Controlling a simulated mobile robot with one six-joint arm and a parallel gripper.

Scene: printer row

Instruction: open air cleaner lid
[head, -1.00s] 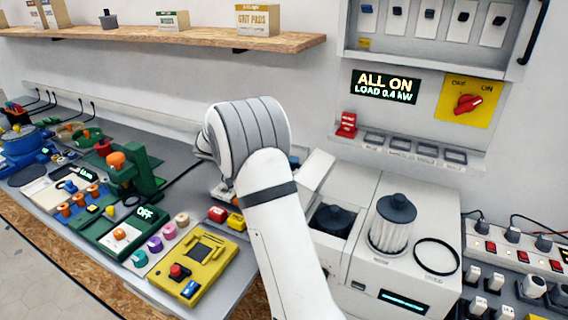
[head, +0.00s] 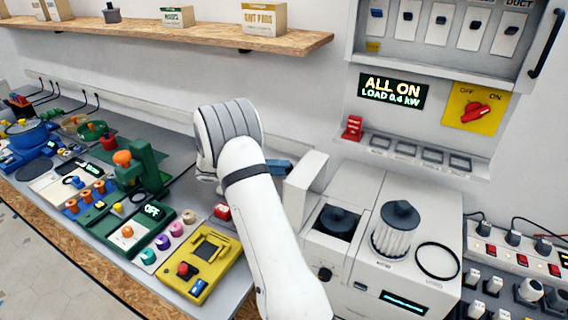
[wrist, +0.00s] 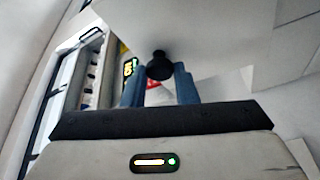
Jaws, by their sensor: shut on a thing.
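The air cleaner (head: 335,262) is a white box at the right of the head view, with a lit display on its front. Its white lid (head: 306,176) stands raised at the left edge of an open well with a dark round part (head: 338,219) inside. In the wrist view, the lid's pale underside or face (wrist: 215,45) fills the upper middle. My gripper (wrist: 159,72) has its two blue fingers shut on the lid's black knob (wrist: 160,65). In the head view a blue finger (head: 279,167) shows just left of the lid; my arm hides the rest.
A white pleated filter with a black cap (head: 396,232) and a black ring (head: 438,260) sit on the right part of the cleaner. A yellow device (head: 205,262) and green machine (head: 148,172) stand left. A power strip (head: 515,250) lies right. A shelf (head: 200,38) runs above.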

